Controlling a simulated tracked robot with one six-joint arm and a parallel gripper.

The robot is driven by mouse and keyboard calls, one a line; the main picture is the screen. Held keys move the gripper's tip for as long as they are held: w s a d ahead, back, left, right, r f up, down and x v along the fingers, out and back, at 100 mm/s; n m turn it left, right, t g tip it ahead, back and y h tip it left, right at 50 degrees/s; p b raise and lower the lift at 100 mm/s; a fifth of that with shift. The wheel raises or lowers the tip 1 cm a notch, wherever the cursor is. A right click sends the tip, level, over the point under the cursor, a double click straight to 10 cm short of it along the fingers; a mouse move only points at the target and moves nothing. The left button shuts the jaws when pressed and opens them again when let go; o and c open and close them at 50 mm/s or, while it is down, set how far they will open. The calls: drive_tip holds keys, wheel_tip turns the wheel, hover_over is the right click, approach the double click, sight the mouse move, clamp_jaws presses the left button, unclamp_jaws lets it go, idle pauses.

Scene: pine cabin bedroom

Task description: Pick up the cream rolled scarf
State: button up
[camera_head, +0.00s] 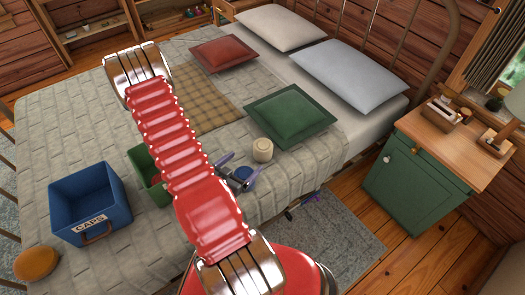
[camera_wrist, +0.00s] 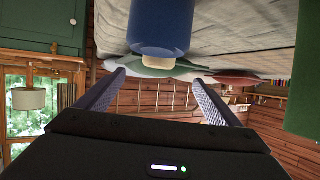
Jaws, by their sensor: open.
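The cream rolled scarf (camera_head: 262,150) stands on the grey bedspread beside the green cushion. In the wrist view, which is upside down, a pale strip of it (camera_wrist: 158,62) shows past a blue roll, which hides most of it. My gripper (camera_head: 237,171) is low over the bed, just left of and nearer than the scarf. It is open and empty in the wrist view (camera_wrist: 157,82), with its fingers spread apart. The blue roll (camera_head: 244,174) is close by the fingers; it is large in the wrist view (camera_wrist: 160,25). I cannot tell whether they touch.
A green bin (camera_head: 148,178) and a blue bin (camera_head: 92,205) labelled CAPS stand on the bed to the left. An orange round cushion (camera_head: 37,264) lies front left. The green cushion (camera_head: 290,116) lies behind the scarf. A green nightstand (camera_head: 413,190) is at right.

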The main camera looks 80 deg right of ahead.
sight(259, 151)
drive_tip(key=shift+x, duration=3.65)
drive_tip(key=shift+x, duration=2.6)
drive_tip(key=c, duration=1.2)
drive_tip(key=shift+r, duration=0.1)
drive_tip(key=shift+s+r, duration=0.1)
drive_tip(key=shift+r, duration=4.8)
